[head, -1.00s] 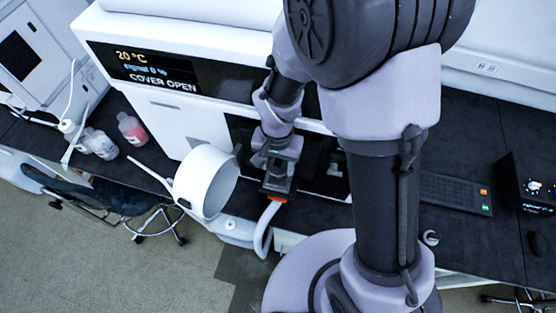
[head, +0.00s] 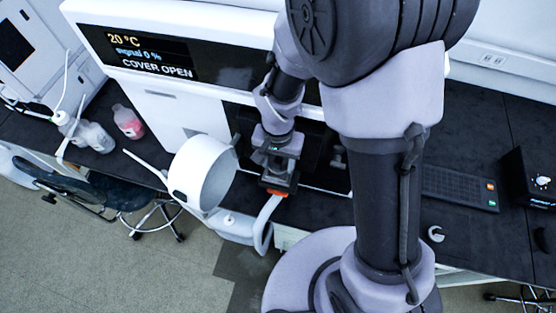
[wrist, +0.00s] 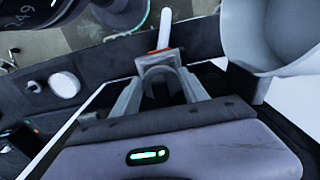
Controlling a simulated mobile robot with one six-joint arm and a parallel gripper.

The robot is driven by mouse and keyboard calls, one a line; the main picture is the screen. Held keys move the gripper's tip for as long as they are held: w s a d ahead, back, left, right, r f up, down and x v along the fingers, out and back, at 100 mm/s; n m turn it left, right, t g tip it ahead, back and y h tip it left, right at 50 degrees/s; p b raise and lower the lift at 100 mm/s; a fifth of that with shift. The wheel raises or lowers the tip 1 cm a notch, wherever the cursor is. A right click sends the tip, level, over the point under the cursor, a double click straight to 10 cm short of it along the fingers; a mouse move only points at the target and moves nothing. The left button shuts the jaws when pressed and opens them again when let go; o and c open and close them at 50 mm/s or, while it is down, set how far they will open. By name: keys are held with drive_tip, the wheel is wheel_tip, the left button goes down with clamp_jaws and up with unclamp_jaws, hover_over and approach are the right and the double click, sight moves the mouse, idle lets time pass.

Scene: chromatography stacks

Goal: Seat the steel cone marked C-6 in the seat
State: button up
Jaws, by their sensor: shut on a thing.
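My gripper (head: 278,182) is in front of the open dark bay of the white instrument (head: 180,115). In the wrist view its fingers (wrist: 161,58) close around an orange-red collar (wrist: 164,51) with a pale rod (wrist: 165,28) beyond it. In the head view the collar (head: 277,191) sits at the fingertips and the pale curved rod (head: 264,228) hangs below. I cannot make out the steel cone, its C-6 mark or the seat in either view. The inside of the bay (head: 315,160) is dark and partly hidden by my arm.
A white open drum-like part (head: 205,175) stands close left of my gripper, and its wall (wrist: 285,35) fills the wrist view's right. The display (head: 140,55) reads COVER OPEN.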

drive_tip(key=shift+f, duration=0.2)
drive_tip(key=o, duration=1.7)
drive_tip(key=shift+c, duration=0.2)
drive_tip(key=shift+r, duration=0.1)
wheel_tip(320, 180, up, 17)
drive_tip(key=p, duration=0.3)
drive_tip(key=shift+r, duration=0.15)
